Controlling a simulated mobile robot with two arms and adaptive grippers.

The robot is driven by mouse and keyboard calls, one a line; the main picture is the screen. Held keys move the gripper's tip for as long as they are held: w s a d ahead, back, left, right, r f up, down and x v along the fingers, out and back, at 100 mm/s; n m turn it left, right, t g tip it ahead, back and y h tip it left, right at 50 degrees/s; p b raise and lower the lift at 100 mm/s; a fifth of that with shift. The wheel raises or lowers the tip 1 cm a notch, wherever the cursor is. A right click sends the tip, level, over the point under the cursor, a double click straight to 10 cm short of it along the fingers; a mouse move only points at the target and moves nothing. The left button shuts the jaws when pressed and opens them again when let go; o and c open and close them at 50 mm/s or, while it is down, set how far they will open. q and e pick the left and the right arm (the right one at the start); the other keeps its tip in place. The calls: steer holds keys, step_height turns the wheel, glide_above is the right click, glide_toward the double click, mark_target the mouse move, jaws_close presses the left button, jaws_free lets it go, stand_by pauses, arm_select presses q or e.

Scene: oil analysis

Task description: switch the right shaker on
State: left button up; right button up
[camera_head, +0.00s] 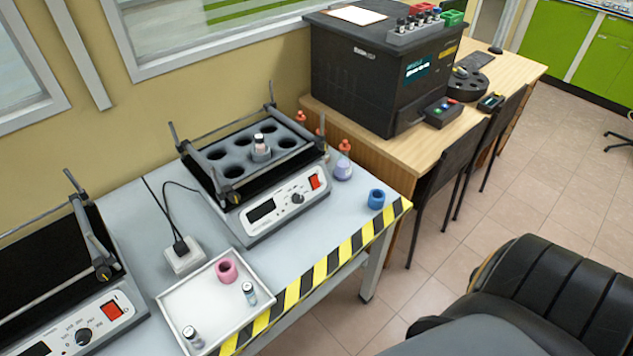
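The right shaker (256,222) stands on the grey table, with a white front panel, a dark display (261,210), a knob (297,198) and a red switch (315,182) at the panel's right end. The display looks dark; the switch's position is too small to tell. The left shaker (92,329) is partly cut off at the left edge and has a red switch (111,310) too. Neither of my grippers is in view.
A white tray (205,300) holds a pink ring and two vials. A blue ring (376,198) and small bottles (343,168) stand right of the right shaker. A power plug block (184,256) lies left of it. A black machine (375,75) stands on the wooden table behind.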

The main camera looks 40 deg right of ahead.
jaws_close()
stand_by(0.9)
